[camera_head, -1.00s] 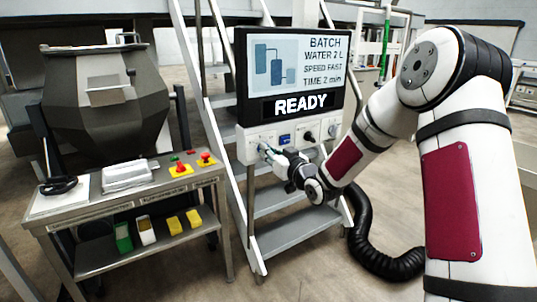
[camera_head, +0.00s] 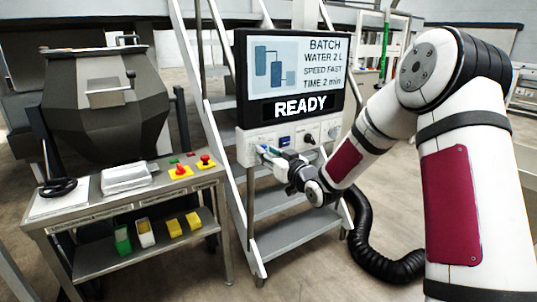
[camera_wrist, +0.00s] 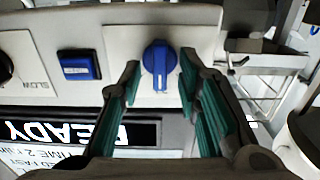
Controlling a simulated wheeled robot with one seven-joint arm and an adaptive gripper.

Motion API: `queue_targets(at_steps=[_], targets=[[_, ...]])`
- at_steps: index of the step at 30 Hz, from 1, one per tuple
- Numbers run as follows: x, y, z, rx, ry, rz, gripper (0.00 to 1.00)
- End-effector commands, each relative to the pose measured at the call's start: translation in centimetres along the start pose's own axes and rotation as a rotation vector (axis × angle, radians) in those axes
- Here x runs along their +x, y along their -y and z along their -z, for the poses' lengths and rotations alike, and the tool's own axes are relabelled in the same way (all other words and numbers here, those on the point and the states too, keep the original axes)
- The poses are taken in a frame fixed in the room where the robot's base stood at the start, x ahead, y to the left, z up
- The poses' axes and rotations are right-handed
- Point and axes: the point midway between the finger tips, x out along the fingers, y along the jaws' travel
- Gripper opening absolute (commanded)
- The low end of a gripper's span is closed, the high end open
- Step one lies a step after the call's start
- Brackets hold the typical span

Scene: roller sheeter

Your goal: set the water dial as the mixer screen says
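The mixer screen (camera_head: 295,75) reads BATCH, WATER 2 L, SPEED FAST, TIME 2 min, with READY below. In the wrist view, upside down, a blue dial (camera_wrist: 158,57) sits on a pale plate, its grip ridge running roughly up and down the picture. Its scale marks are too small to read. My gripper (camera_wrist: 160,75) is open, its green-padded fingers to either side of the dial's lower part, with gaps visible. In the head view, my gripper (camera_head: 265,152) is at the left end of the control panel and largely hides the dial.
Right of the dial in the head view are a blue button (camera_head: 284,140), a black knob (camera_head: 309,138) and a grey knob (camera_head: 333,130). Metal stairs (camera_head: 295,232) stand below the panel. A steel cart (camera_head: 135,205) with red-yellow buttons stands left.

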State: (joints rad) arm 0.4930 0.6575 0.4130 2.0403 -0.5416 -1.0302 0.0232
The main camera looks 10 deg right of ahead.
Motion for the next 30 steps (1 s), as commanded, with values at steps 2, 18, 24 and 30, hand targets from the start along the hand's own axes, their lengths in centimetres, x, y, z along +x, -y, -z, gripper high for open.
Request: queue_targets(at_steps=[2, 18, 24, 30], targets=[[-0.5, -0.1, 0.0, -0.001, 0.000, -0.001, 0.31], [-10.1, -0.1, -0.1, 0.000, 0.002, -0.002, 0.31], [-11.7, 0.0, 0.0, 0.000, 0.001, 0.000, 0.31], [-11.9, 0.0, -0.1, 0.000, 0.001, 0.000, 0.31]])
